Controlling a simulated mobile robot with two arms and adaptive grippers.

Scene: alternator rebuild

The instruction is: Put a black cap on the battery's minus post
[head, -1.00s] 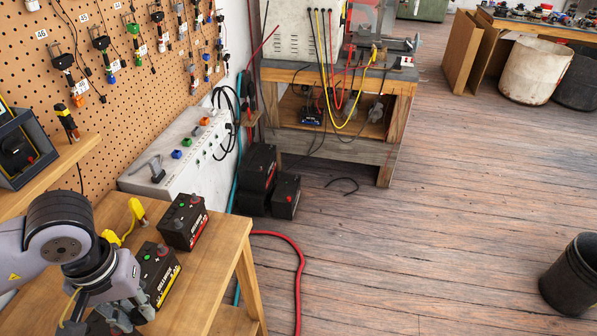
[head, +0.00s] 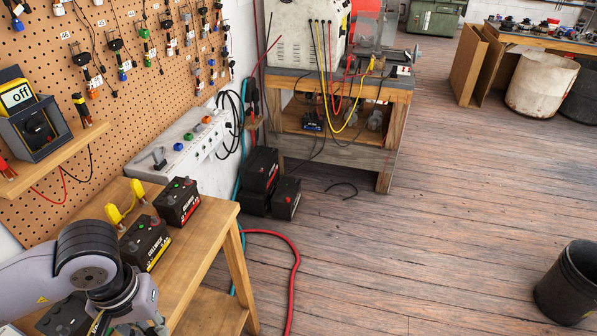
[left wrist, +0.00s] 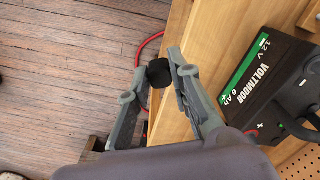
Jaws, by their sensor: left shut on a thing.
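My left gripper (left wrist: 160,59) is shut on a small round black cap (left wrist: 160,75), held between its fingertips in the left wrist view. It is beside the wooden bench's edge, apart from any battery. In the head view, this gripper (head: 143,328) is at the bottom edge and the cap cannot be made out. A black battery with a green VOLTMOOR label (left wrist: 265,82) stands right of the gripper in the left wrist view, a red plus mark on its near end. In the head view, a nearest battery (head: 66,316) is partly hidden by my arm. My right gripper is not in view.
Two more black batteries, a middle one (head: 146,241) and a far one (head: 177,203), stand on the wooden bench (head: 205,238). Yellow clamps (head: 118,214) are beside them. A red hose (head: 292,270) lies on the floor.

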